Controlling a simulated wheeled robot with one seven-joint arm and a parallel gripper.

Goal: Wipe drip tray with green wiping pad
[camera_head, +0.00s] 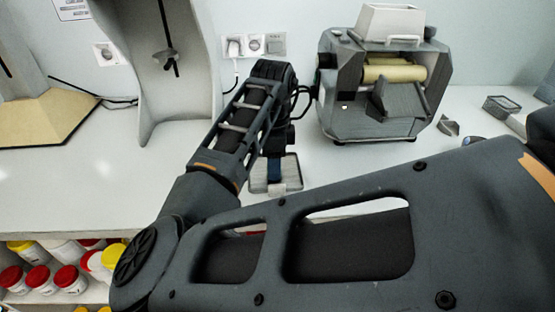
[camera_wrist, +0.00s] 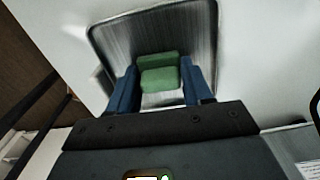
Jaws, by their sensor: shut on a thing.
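The drip tray (camera_wrist: 205,20) is a grey metal tray with a raised rim, seen in the wrist view. In the head view my gripper (camera_head: 274,172) points down at the tray, and the pad is hidden there.
A grey mill with cream rollers (camera_head: 385,85) stands behind and right of the tray. A tall grey stand (camera_head: 160,70) is at the back left. Jars with red and yellow lids (camera_head: 45,275) sit below the counter at left. The counter (camera_head: 110,170) left of the tray is clear.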

